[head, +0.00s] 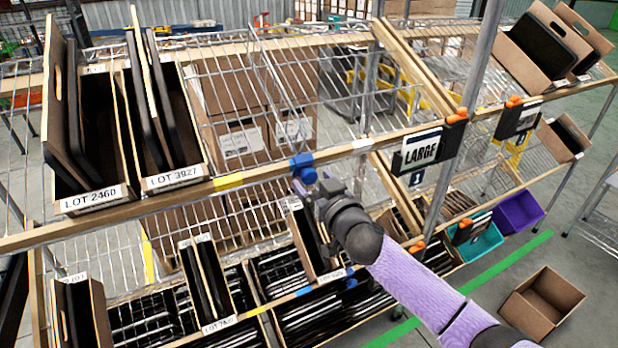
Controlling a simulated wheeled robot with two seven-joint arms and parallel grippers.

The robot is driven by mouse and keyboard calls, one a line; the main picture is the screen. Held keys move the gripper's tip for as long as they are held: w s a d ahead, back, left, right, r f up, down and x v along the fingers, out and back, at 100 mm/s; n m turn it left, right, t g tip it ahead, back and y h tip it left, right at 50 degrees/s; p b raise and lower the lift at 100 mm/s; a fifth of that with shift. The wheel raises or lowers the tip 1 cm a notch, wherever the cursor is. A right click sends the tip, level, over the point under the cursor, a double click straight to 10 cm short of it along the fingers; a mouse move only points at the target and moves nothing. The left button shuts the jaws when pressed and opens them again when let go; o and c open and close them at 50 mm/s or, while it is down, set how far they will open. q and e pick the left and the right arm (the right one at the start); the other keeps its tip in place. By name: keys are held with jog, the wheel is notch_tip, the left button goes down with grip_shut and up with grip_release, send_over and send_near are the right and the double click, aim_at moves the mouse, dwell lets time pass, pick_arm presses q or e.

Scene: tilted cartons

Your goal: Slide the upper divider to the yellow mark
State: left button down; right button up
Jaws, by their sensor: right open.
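The upper divider is a wire panel on the upper shelf, with a blue clip (303,168) at its front end on the wooden front rail (130,217). The yellow mark (229,181) is on that rail, to the left of the clip and apart from it. A white mark (362,145) is on the rail to the right of the clip. My right gripper (304,188) is open, just below and in front of the blue clip. I cannot tell whether its fingers touch the clip. My left gripper is not in view.
Cartons labelled LOT 2460 (92,198) and LOT 3927 (175,177) stand tilted left of the yellow mark. A LARGE sign (421,149) hangs on the right. The lower shelf holds a carton (219,325) and its own yellow mark (257,311). An open box (541,303) lies on the floor.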

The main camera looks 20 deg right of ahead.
jog(key=shift+w, duration=1.35)
jog(key=shift+c, duration=0.2)
grip_shut()
